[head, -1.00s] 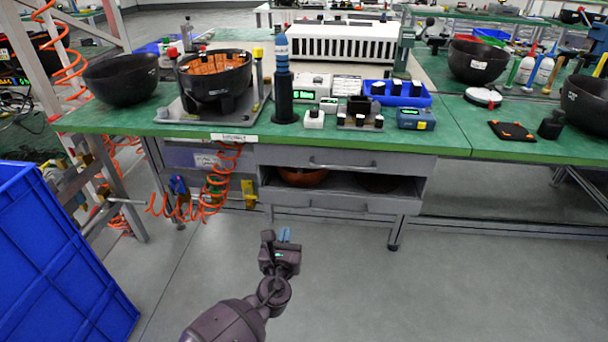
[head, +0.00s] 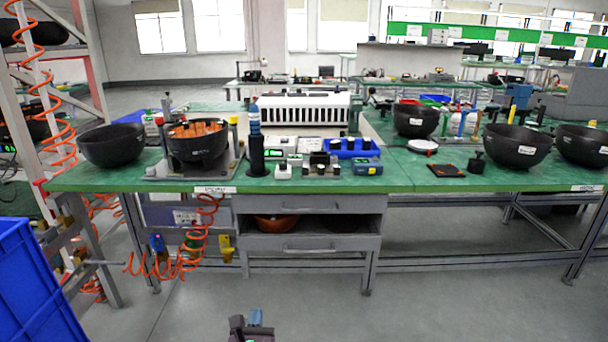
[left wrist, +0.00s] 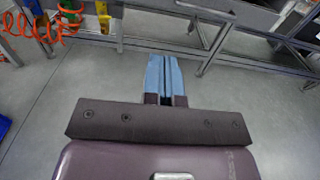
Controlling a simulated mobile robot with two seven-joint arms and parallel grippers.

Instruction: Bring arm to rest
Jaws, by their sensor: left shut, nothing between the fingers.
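My left gripper (head: 254,318) shows at the bottom edge of the head view, low over the bare floor in front of the workbench. In the left wrist view its two blue fingers (left wrist: 165,76) lie together, shut, with nothing between them. They point toward the bench's lower frame and stand apart from it. Most of my left arm is below the head view. My right gripper is in neither view.
A green-topped workbench (head: 420,184) with bowls, devices and a drawer unit (head: 310,205) stands ahead. A blue crate (head: 35,290) is at the lower left. Orange coiled hoses (head: 195,250) hang at the bench's left. The grey floor (head: 450,315) in front is clear.

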